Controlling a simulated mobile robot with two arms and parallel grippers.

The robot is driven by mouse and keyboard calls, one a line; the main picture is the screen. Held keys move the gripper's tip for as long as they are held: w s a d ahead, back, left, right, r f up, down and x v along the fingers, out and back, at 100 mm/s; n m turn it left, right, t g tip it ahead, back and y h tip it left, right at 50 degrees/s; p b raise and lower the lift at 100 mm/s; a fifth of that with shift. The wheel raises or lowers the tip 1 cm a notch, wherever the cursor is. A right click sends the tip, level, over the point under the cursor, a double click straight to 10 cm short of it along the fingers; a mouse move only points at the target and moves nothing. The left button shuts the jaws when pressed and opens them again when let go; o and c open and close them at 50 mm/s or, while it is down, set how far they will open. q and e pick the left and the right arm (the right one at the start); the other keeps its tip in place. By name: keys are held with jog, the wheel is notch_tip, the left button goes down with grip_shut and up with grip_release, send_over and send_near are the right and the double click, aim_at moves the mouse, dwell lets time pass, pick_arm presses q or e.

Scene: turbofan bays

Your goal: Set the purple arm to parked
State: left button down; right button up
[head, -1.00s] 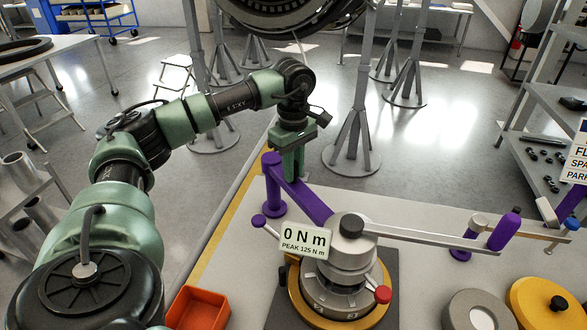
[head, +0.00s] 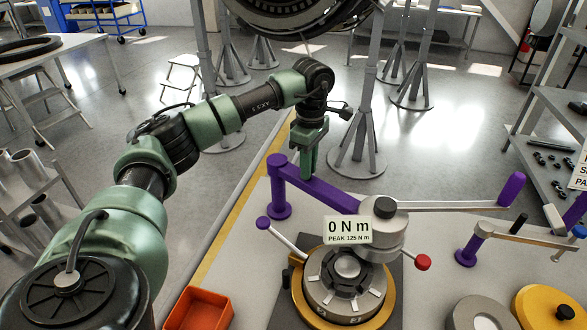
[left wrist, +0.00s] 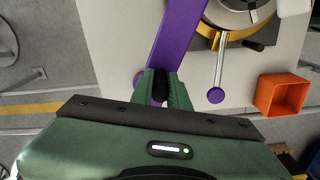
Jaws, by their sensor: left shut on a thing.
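The purple arm (head: 325,192) runs from a purple post (head: 279,195) at the table's left edge to a grey head (head: 383,222) with a black knob. The head sits beyond and right of the round fixture (head: 347,280), whose slotted top shows. A thin silver bar with a purple grip (head: 511,189) reaches right from the head. My left gripper (head: 308,168) points down and is shut on the purple arm near the post. The left wrist view shows its fingers (left wrist: 161,88) at the purple arm (left wrist: 182,35), around a small black part. My right gripper is out of view.
An orange bin (head: 198,309) is at the front left. A second purple-based arm (head: 467,250), a gold disc (head: 545,307) and a grey disc (head: 480,315) are right. A placard at the right edge is cut off.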

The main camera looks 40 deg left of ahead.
pick_arm(q)
jog(key=w+a+n+p, duration=0.1)
jog(key=w+a+n, duration=0.2)
jog(key=w+n, duration=0.5)
jog(key=shift+n, duration=0.4)
jog(key=shift+a+r, duration=0.1)
jog(key=c, duration=1.4)
grip_release()
jog(key=shift+o, duration=0.2)
